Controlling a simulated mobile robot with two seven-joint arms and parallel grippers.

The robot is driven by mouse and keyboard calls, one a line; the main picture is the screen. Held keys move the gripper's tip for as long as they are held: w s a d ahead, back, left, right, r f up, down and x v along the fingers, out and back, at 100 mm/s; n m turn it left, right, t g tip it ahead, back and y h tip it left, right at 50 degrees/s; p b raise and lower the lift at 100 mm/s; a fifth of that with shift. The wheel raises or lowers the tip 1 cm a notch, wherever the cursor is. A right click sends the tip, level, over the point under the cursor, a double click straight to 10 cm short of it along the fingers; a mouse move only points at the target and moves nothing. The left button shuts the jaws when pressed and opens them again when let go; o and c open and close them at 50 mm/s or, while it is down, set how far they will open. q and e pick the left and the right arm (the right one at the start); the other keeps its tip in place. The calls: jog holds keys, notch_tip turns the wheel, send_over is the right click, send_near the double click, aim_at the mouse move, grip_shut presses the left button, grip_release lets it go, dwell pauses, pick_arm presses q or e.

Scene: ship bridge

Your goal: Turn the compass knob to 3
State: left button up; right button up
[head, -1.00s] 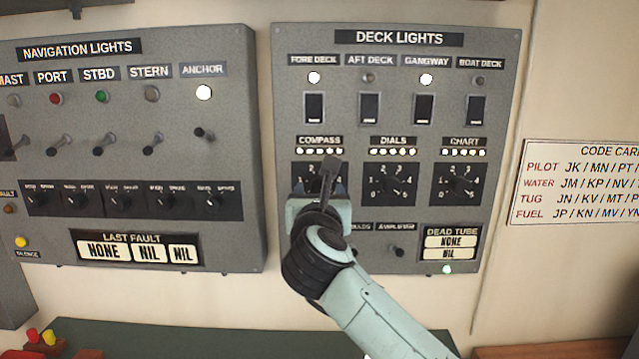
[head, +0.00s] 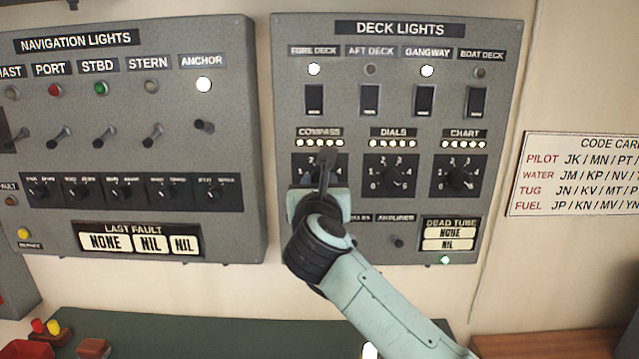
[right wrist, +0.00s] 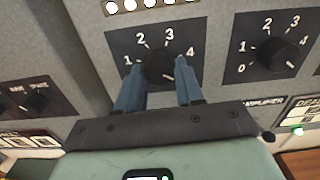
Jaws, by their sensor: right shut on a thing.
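The compass knob (right wrist: 160,68) is a black knob on a black dial plate (right wrist: 118,42), with the numerals 1 to 4 visible around it. In the head view the compass dial plate (head: 300,162) is partly covered by my right gripper (head: 325,168). My right gripper (right wrist: 159,86) has its two blue-grey fingers on either side of the knob, shut on it. The knob's pointer is not clear; the lower part of the dial is hidden by the gripper. My left gripper is not in view.
The dials knob (head: 390,178) and chart knob (head: 458,178) sit to the right on the deck lights panel (head: 440,100). Above are several switches; the amplifier toggle (head: 398,241) is below. The navigation lights panel (head: 215,140) stands at left.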

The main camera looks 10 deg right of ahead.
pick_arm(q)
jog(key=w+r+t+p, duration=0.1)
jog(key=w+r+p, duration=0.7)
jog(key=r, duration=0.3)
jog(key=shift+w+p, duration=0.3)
pick_arm(e)
jog(key=shift+r+n, duration=0.15)
jog(key=shift+n, duration=9.45)
jog(key=o, duration=1)
jog(key=shift+o, duration=0.2)
jog(key=shift+s, duration=0.15)
